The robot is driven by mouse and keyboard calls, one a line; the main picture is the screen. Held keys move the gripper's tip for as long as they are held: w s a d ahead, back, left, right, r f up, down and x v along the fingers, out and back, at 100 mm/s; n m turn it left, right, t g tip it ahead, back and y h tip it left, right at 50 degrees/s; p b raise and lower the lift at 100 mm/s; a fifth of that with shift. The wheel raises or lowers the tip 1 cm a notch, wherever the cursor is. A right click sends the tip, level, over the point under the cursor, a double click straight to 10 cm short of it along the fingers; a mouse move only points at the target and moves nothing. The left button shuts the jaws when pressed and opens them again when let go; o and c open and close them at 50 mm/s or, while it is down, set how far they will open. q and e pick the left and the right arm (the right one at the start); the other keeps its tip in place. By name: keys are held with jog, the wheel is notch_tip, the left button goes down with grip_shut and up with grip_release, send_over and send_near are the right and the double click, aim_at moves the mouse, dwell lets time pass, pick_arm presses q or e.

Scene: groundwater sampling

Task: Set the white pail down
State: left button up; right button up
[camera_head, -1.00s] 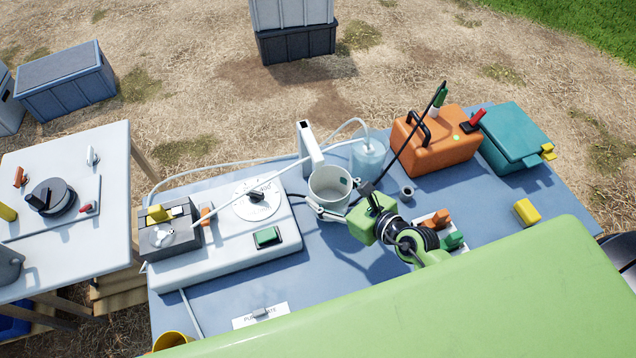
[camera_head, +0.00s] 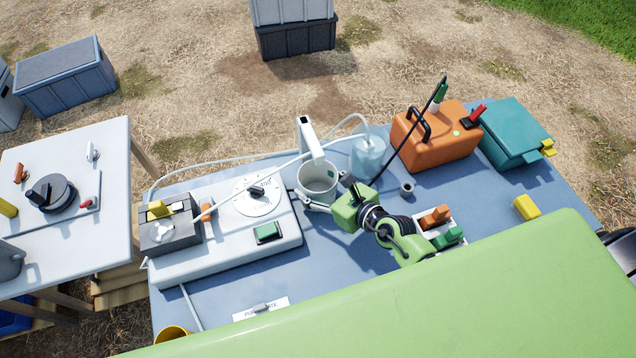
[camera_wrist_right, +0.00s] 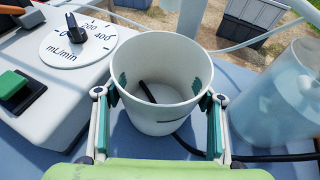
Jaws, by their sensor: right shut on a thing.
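The white pail (camera_head: 318,182) is upright beside the right edge of the white pump unit (camera_head: 220,255). It also shows in the right wrist view (camera_wrist_right: 160,118), with a dark stub or tube end visible inside it. My right gripper (camera_head: 316,200) is shut on the pail, with one finger pad on each side of its wall in the wrist view (camera_wrist_right: 160,90). The pail's base is near the blue table top; I cannot tell whether it touches. My left gripper is not in view.
A white spout post (camera_head: 309,140) stands right behind the pail, and a translucent jug (camera_head: 368,155) is to its right. A black hose runs nearby. An orange case (camera_head: 435,145) and a teal box (camera_head: 515,140) stand at the back right. The front of the blue table (camera_head: 335,260) has free room.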

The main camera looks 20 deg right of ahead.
jog(key=o, duration=1.2)
jog(key=shift+f, duration=0.1)
jog(key=shift+o, duration=0.2)
jog(key=shift+r, duration=0.25)
jog(key=v, duration=1)
jog(key=shift+s+d, duration=0.2)
jog(key=shift+s, duration=0.05)
jog(key=shift+s+d+r, duration=0.25)
jog(key=shift+s+r, duration=0.15)
jog(key=shift+s, duration=0.15)
jog(key=shift+s, duration=0.1)
